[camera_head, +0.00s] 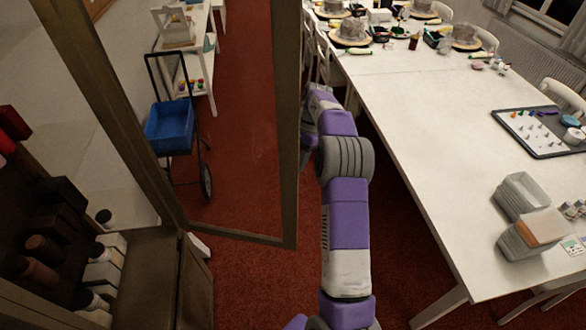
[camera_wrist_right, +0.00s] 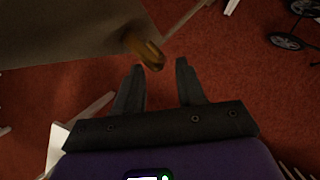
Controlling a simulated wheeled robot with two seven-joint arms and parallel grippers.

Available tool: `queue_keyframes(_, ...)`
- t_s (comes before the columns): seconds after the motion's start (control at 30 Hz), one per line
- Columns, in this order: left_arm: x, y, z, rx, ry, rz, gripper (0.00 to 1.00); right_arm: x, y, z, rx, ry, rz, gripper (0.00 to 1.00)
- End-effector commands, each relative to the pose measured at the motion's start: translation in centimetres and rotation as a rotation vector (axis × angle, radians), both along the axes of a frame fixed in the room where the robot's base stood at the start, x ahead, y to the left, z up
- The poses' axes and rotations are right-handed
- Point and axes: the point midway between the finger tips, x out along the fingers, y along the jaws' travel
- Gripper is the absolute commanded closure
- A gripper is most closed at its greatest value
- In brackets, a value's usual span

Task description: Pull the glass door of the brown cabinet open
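The brown cabinet (camera_head: 150,275) stands at the left in the head view. Its glass door (camera_head: 287,150) stands swung out from it, and the room shows through the pane. My right arm runs up along the outer side of the door's free edge. Its gripper is hidden in the head view. In the right wrist view my right gripper (camera_wrist_right: 160,75) is open and empty. A brass-coloured handle (camera_wrist_right: 147,52) on a dark panel (camera_wrist_right: 70,30) lies just ahead of the fingertips, nearer the left finger; contact cannot be told. My left gripper is not in view.
A blue cart (camera_head: 170,127) and a white shelf (camera_head: 198,80) show through the glass. Bottles and boxes fill the cabinet shelves. Red floor lies between the door and table.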

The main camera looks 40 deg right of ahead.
Motion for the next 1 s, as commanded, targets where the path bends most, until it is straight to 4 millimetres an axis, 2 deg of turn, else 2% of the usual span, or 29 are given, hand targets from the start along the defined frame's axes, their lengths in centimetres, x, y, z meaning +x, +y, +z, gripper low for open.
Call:
queue_keyframes(0.1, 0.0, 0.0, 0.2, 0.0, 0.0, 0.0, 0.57, 0.1, -0.7, 1.5, -0.001, -0.001, -0.001, 0.61)
queue_keyframes(0.23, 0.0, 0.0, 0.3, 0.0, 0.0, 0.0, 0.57, 0.1, -1.0, 2.5, 0.0, -0.001, -0.001, 0.61)
queue_keyframes(0.57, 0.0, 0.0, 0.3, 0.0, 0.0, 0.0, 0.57, 0.1, -1.2, 2.9, 0.001, 0.0, -0.001, 0.61)
queue_keyframes(0.67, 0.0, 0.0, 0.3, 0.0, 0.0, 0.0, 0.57, 0.0, -1.3, 2.6, -0.001, 0.004, 0.0, 0.73)
queue_keyframes(0.77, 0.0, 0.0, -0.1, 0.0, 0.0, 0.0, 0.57, -0.8, -2.0, 0.2, -0.022, 0.038, 0.005, 0.88)
queue_keyframes(0.83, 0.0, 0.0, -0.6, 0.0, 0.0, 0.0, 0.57, -2.3, -3.2, -3.3, -0.056, 0.085, 0.019, 0.99)
queue_keyframes(0.87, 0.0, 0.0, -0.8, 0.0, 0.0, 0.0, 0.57, -3.2, -3.9, -5.3, -0.075, 0.114, 0.031, 1.0)
queue_keyframes(0.93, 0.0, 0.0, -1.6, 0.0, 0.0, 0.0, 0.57, -6.2, -5.6, -10.7, -0.125, 0.193, 0.08, 1.0)
queue_keyframes(1.0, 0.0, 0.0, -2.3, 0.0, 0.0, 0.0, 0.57, -9.5, -6.3, -16.3, -0.164, 0.271, 0.14, 1.0)
